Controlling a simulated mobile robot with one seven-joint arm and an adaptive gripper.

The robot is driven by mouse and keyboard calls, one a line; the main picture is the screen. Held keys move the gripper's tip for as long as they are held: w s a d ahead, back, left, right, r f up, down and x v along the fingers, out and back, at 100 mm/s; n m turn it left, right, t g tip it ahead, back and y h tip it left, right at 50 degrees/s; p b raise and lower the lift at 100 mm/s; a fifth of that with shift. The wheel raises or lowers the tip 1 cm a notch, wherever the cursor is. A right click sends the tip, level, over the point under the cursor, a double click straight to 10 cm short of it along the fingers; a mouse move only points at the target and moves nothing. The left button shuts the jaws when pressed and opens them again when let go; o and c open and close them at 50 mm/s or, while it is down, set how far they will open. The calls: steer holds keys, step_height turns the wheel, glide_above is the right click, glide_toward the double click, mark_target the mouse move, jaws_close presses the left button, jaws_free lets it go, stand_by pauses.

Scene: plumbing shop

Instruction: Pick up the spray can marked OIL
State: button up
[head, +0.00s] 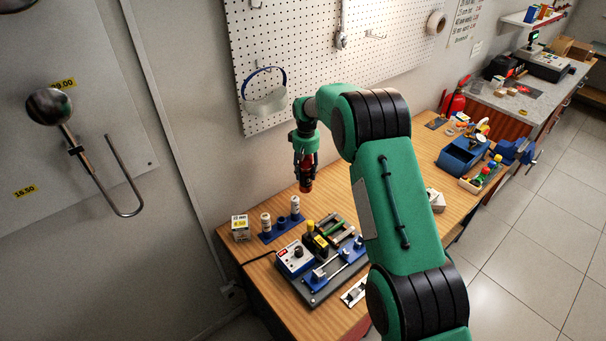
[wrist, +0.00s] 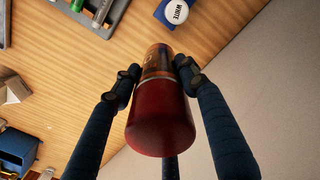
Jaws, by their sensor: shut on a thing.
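A red spray can (head: 307,186) is in my gripper (head: 306,161), over the back part of the wooden bench. In the wrist view the red can (wrist: 161,122) lies between the fingers of my gripper (wrist: 157,72), which are shut on it. Its dark red rounded end faces the camera, and a band with an orange-brown part shows at the far end. No marking on it can be read, so I cannot tell whether it says OIL. I cannot tell how far it is above the bench.
A blue rack (head: 282,226) with two white-topped cans stands in front of the gripper; one cap (wrist: 179,11) reads WHITE. A small box (head: 240,228) is left of it. A tool board (head: 315,272) lies nearer. A blue bin (head: 462,154) is further right. Pegboard covers the wall behind.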

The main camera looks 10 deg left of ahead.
steer(key=s+d+b, duration=0.1)
steer(key=s+d, duration=1.1)
steer(key=shift+s+d+b, duration=0.2)
steer(key=shift+b, duration=0.2)
stand_by(0.6)
